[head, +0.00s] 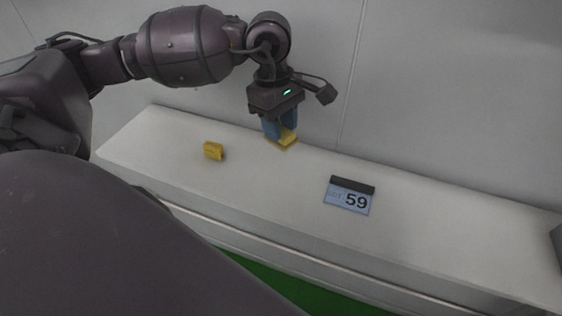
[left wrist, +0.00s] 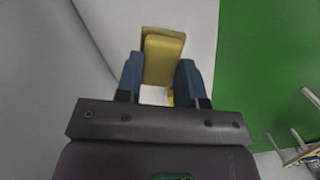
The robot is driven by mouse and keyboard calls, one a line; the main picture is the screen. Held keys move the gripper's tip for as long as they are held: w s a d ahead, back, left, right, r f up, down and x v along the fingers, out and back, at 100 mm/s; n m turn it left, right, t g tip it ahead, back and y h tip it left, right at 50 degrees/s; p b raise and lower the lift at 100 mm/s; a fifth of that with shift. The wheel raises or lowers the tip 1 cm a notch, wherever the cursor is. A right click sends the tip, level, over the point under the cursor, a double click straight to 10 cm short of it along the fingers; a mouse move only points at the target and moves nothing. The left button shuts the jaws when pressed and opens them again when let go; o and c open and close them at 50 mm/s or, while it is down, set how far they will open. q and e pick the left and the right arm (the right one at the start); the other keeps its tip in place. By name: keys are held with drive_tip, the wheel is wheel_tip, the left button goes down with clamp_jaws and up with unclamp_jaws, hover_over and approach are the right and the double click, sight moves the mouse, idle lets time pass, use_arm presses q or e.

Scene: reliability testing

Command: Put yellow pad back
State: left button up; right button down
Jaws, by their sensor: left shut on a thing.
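My left gripper (head: 280,130) points down over the back part of the white shelf (head: 270,195), with its blue fingers shut on a yellow pad (head: 289,138). The left wrist view shows this pad (left wrist: 163,60) between the two blue fingers (left wrist: 160,82). A darker yellow edge shows just behind the pad there; I cannot tell whether it is part of the pad or a patch under it. The pad is at or very near the shelf top; contact is hard to tell. A second yellow block (head: 213,151) stands apart, to the left on the shelf. My right gripper is not in view.
A sign reading 59 (head: 349,196) with a dark top edge sits right of the gripper. A grey wall (head: 430,100) rises close behind the shelf. A dark object (head: 557,243) is cut off at the right edge. The shelf between it and the sign is clear. Green floor (head: 270,288) lies in front.

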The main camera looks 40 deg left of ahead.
use_arm(q)
wheel_tip(320, 180, down, 6)
drive_tip(key=shift+f, duration=0.2)
drive_tip(key=shift+f+p, duration=0.3)
drive_tip(key=shift+f, duration=0.4)
wheel_tip(320, 180, down, 4)
drive_tip(key=shift+w+r, duration=0.1)
drive_tip(key=shift+r, duration=0.05)
drive_tip(key=o, duration=0.9)
drive_tip(key=shift+o, duration=0.4)
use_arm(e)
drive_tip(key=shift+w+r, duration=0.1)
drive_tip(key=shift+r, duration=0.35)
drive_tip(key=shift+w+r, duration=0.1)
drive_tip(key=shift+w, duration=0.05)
